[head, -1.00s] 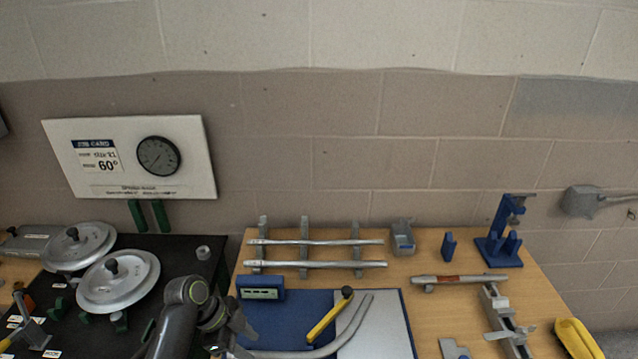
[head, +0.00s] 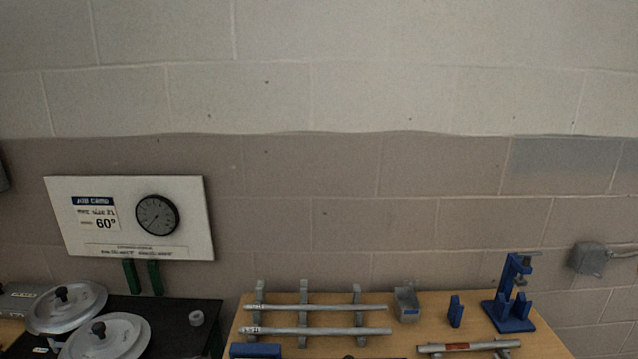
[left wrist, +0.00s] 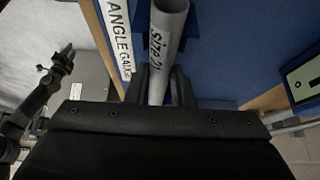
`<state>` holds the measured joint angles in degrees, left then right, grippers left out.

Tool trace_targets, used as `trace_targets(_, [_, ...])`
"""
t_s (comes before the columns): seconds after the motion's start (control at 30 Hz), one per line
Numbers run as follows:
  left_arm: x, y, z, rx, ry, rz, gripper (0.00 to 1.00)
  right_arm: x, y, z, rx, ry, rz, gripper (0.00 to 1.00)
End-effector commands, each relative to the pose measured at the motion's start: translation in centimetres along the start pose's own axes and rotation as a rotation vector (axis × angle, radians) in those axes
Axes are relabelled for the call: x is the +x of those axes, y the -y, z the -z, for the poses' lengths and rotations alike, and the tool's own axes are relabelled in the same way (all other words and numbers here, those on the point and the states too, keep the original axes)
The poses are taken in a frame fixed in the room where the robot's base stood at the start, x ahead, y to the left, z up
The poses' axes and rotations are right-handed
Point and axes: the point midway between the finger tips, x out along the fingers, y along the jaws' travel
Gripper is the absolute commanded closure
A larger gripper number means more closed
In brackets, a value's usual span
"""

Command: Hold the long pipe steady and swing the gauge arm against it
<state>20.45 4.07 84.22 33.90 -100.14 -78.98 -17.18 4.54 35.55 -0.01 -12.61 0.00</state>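In the left wrist view a grey pipe (left wrist: 168,30) with handwritten size marking runs down between the fingers of my left gripper (left wrist: 162,88). The fingers sit close against both sides of it, and its lower part is hidden by the gripper body. A white strip lettered "ANGLE GAUGE" (left wrist: 118,38) lies just left of the pipe, beside a blue board (left wrist: 235,45). The gauge's yellow arm is not visible now.
In the head view two straight pipes (head: 330,331) lie across a rack on the wooden table. A job card reading 60° (head: 130,218) hangs behind.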

Motion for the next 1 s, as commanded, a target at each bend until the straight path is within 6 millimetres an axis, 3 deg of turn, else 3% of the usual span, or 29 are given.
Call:
trace_targets(0.03, [0.0, 0.0, 0.0, 0.0, 0.0, 0.0, 0.94, 0.0, 0.0, 0.0, 0.0, 0.0, 0.0, 0.64])
trace_targets(0.07, [-0.1, 0.0, 0.1, 0.001, -0.001, 0.001, 0.75, 0.0, 0.0, 0.0, 0.0, 0.0, 0.0, 0.64])
trace_targets(0.23, [0.0, 0.0, 0.0, 0.001, 0.0, 0.001, 0.53, 0.0, 0.0, 0.0, 0.0, 0.0, 0.0, 0.64])
trace_targets(0.63, [-0.7, 0.0, 0.1, -0.001, 0.001, 0.0, 0.53, -0.7, -0.1, 0.1, 0.0, 0.0, 0.0, 0.64])
trace_targets(1.0, [-5.7, 0.0, 0.2, 0.0, 0.002, 0.0, 0.53, -5.2, -0.5, 0.6, 0.0, 0.0, 0.0, 0.64])
